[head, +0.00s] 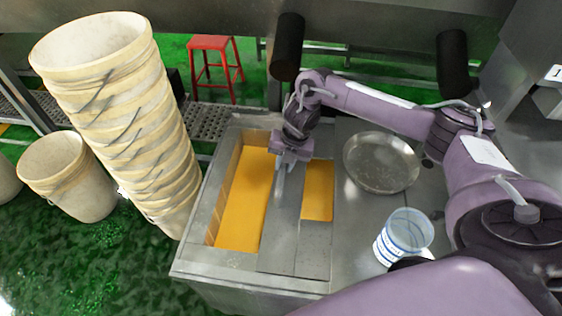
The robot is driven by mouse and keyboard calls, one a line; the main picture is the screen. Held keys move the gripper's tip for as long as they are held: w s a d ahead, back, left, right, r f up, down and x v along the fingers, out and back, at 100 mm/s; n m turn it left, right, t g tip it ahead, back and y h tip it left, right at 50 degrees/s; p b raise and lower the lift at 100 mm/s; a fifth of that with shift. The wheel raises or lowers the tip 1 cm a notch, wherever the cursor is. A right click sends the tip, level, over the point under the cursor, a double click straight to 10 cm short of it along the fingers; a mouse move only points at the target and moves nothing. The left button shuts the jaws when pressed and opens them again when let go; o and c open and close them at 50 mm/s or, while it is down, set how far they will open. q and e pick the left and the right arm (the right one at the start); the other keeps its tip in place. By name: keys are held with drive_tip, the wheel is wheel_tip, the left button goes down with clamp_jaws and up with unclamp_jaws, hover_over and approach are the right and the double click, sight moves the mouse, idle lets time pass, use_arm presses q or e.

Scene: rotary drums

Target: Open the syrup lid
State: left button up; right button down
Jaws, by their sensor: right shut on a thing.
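The syrup tank (192,250) is a metal box with orange-yellow syrup (240,205) inside. The syrup lid (285,225) is a narrow metal panel lying across the tank from front to back. Syrup shows on its left and, in a smaller opening, on its right. My right gripper (281,172) reaches down from above at the far part of the lid and is shut on it. The gripper hides the exact grip point. My left gripper is not in view.
A round metal pan (381,162) and a clear measuring cup with blue marks (404,236) stand on the counter right of the tank. A tall stack of cream buckets (130,125) rises close on the left. A red stool (213,68) stands behind.

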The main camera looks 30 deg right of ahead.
drive_tip(key=p, duration=0.1)
hover_over(320, 184)
drive_tip(key=shift+d, duration=0.1)
drive_tip(key=c, duration=1.3)
unclamp_jaws()
wheel_tip(320, 184, up, 8)
drive_tip(key=d, duration=0.1)
drive_tip(key=shift+s+f, duration=0.15)
drive_tip(key=shift+s, duration=0.25)
